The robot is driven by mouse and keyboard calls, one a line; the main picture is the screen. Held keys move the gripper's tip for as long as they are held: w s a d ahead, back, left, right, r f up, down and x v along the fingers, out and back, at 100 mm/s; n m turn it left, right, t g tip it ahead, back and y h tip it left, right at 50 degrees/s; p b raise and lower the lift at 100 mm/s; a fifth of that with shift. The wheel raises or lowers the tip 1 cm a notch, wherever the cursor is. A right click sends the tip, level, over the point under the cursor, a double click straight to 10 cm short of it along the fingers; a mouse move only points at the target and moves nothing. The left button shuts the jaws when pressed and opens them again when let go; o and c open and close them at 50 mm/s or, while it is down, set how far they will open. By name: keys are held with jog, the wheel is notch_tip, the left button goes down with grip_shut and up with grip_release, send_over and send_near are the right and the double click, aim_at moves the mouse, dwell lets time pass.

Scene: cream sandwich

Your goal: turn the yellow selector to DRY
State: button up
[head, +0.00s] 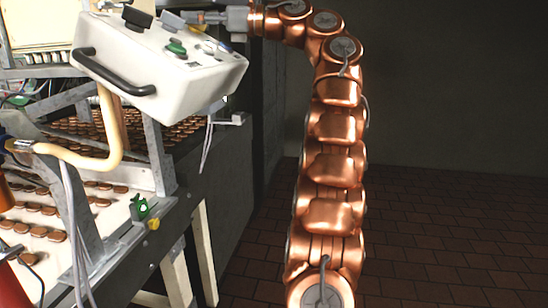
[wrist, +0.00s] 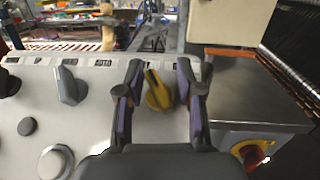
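The yellow selector (wrist: 158,91) stands on the pale control panel (wrist: 95,130) in the wrist view. Its yellow bar is tilted, with the upper end leaning left. My gripper (wrist: 160,97) is open, with one dark finger on each side of the selector. I see gaps between both fingers and the knob, and cannot tell how deep the fingertips reach. The small labels along the panel's top are too blurred to read surely, and the fingers partly cover those near the selector. In the head view, the white control box (head: 185,85) has my gripper (head: 205,18) at its top edge.
A grey selector (wrist: 70,86) stands left of the yellow one, with round buttons (wrist: 55,162) below. A red knob on a yellow plate (wrist: 252,150) sits at lower right. A black handle (head: 113,75) fronts the box. Biscuits (head: 45,210) lie on the line below.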

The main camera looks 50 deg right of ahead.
jog(key=shift+m+t+h+b, duration=0.6)
jog(key=shift+m+h+b, duration=0.3)
jog(key=shift+m, duration=0.3)
jog(key=shift+a+r+m+t+h, duration=0.1)
jog(key=shift+m+t+h, duration=0.4)
jog(key=shift+m+h, duration=0.75)
